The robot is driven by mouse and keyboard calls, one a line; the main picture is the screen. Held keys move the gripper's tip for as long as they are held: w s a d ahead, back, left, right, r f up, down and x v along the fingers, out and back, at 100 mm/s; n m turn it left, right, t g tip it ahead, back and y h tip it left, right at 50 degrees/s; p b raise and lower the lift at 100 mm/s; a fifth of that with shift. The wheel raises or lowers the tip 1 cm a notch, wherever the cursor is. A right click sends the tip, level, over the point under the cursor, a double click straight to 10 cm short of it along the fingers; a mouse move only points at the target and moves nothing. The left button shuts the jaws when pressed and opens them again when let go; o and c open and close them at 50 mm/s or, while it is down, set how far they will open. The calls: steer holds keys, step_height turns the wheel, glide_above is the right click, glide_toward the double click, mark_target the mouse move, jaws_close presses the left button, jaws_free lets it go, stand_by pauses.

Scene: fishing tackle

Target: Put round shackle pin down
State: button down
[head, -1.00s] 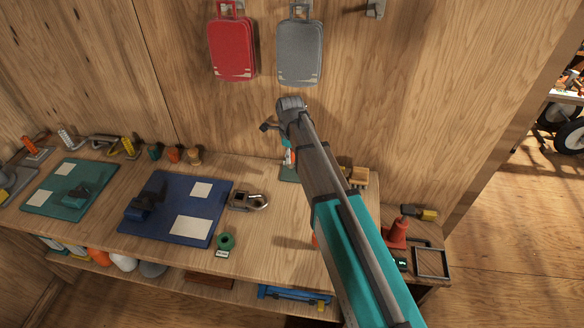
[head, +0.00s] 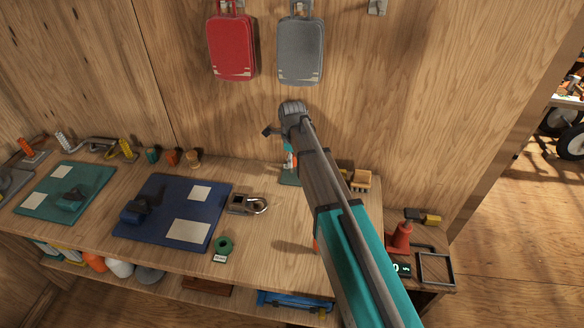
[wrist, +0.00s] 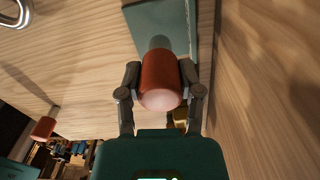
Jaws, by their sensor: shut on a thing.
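In the wrist view my gripper (wrist: 160,72) is shut on a red-brown, round-ended piece, the round shackle pin (wrist: 160,85). A grey-green neck at its far end points towards a grey-green board (wrist: 165,18). I cannot tell whether the pin touches the board. In the head view my arm hides most of the gripper and the pin. The grey-green board (head: 289,178) shows there at the back of the bench, left of my arm. A metal shackle (head: 248,204) lies on the bench; its bow also shows in the wrist view (wrist: 24,14).
A blue mat (head: 150,225) and a green mat (head: 45,200) lie on the left of the bench. Wooden boxes (head: 361,180) stand behind my arm. Bare wood lies between the shackle and my arm.

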steer(key=shift+f+b, duration=1)
steer(key=shift+f, duration=0.35)
steer(key=shift+f, duration=0.1)
steer(key=shift+c, duration=1.3)
jaws_free()
step_height(320, 180, up, 8)
steer(key=p, duration=0.7)
steer(key=shift+s+f+p, duration=0.1)
steer(key=shift+p, duration=0.2)
steer(key=s+d+n, duration=0.7)
steer(key=s+n, duration=0.4)
steer(key=s+d+n, duration=0.8)
steer(key=s+n, duration=0.2)
steer(key=n, duration=0.1)
steer(key=shift+s, duration=0.35)
